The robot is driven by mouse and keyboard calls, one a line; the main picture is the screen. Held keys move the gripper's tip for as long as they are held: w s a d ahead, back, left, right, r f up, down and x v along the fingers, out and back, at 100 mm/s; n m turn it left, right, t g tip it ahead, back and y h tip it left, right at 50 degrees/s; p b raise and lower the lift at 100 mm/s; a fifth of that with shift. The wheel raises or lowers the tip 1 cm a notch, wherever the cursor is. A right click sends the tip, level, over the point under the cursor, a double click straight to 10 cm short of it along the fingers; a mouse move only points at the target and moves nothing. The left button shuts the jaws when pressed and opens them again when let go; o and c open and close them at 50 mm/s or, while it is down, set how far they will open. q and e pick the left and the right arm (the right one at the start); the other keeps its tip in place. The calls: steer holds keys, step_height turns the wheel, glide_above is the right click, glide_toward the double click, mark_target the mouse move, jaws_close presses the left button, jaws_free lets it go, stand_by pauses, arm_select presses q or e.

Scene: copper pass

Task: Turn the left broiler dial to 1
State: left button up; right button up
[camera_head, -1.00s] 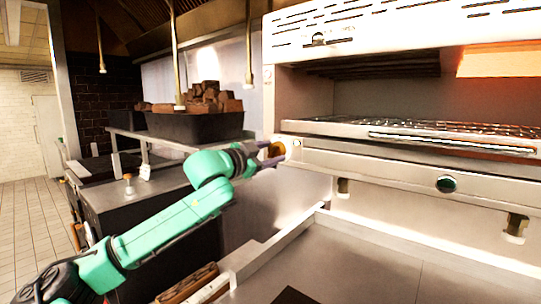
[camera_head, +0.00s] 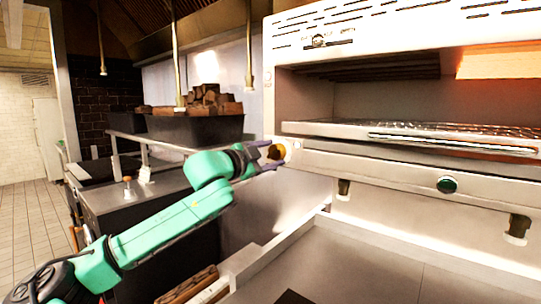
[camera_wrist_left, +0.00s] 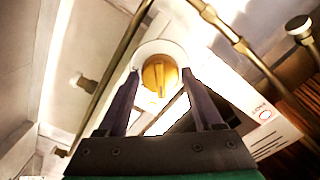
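The left broiler dial (camera_head: 279,152), a round yellow knob, is at the left end of the broiler's front panel. In the left wrist view the yellow dial (camera_wrist_left: 160,76) shows a raised grip bar standing nearly upright in the picture, on a pale round mount. My left gripper (camera_head: 270,156) is at the dial. In the left wrist view its two dark fingers (camera_wrist_left: 162,84) are apart, one on each side of the dial, with visible gaps. Whether the tips reach around the knob or stop short of it, I cannot tell. My right gripper is not in view.
The broiler (camera_head: 380,165) is above a steel counter (camera_head: 370,262). A dark green dial (camera_head: 447,184) is further right on its panel. A black bin (camera_head: 195,127) with brown blocks stands behind my left arm. Hanging rods (camera_head: 177,50) are above it.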

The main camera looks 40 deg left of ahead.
arm_select(q)
steer(key=shift+o, duration=0.9)
steer(key=shift+s+f+b, duration=0.1)
steer(key=shift+b, duration=0.2)
steer(key=s+b, duration=1.1)
steer(key=s, duration=0.3)
steer(key=shift+s+d, duration=0.2)
steer(key=shift+s, duration=0.05)
